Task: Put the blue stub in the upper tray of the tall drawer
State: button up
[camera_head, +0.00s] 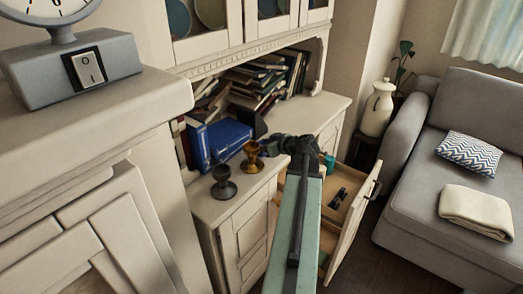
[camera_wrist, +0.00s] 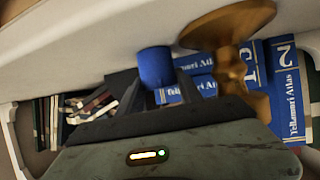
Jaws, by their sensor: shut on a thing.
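The blue stub (camera_wrist: 156,66) is a short blue cylinder in the wrist view. My gripper (camera_wrist: 145,90) is shut on it. In the head view, my gripper (camera_head: 272,147) is above the cabinet top, close to the brown goblet (camera_head: 252,160); the stub cannot be made out there. The tall drawer (camera_head: 358,222) stands pulled out to the right of my arm. Its upper tray (camera_head: 334,212) holds small dark items and a teal item (camera_head: 328,161). My arm hides part of the drawer.
A dark goblet (camera_head: 223,183) stands near the cabinet's front edge. Blue atlases (camera_head: 226,140) and piled books (camera_head: 255,82) are behind. A white jar (camera_head: 377,108) and grey sofa (camera_head: 450,200) are to the right. Floor shows between drawer and sofa.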

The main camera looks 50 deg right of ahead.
jog(key=o, duration=1.1)
jog(key=shift+s+r, duration=0.1)
jog(key=shift+r, duration=0.2)
jog(key=p+v, duration=0.5)
jog(key=v, duration=0.6)
jog(key=shift+s+a, duration=0.1)
jog(key=shift+s, duration=0.3)
